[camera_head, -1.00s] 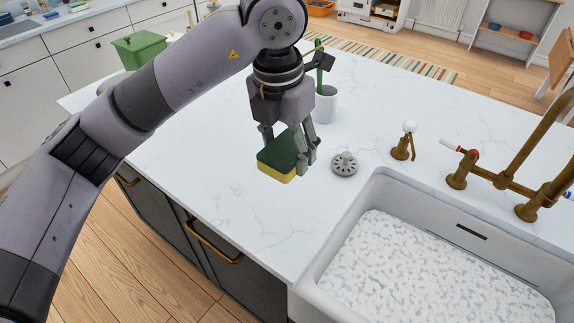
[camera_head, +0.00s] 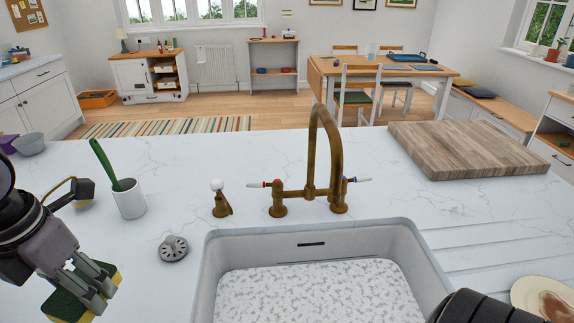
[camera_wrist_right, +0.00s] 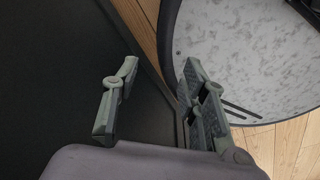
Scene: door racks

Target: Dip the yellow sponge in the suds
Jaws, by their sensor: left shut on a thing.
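The yellow sponge with its dark green scouring side (camera_head: 62,305) is at the lower left of the head view. My left gripper (camera_head: 92,288) is shut on it, with its fingers covering the sponge's middle. It is over the white counter, left of the sink. The white sink (camera_head: 211,275) holds pale, speckled suds (camera_head: 320,292) in its basin. Clear counter separates the sponge from the sink's left wall. In the right wrist view my right gripper (camera_wrist_right: 160,105) has its fingers apart with nothing between them.
A brass tap (camera_head: 312,160) stands behind the sink. A round metal drain strainer (camera_head: 173,249) and a white cup (camera_head: 128,200) with a green-handled brush lie between sponge and tap. A wooden board (camera_head: 465,150) and a stained plate (camera_head: 550,296) are on the right.

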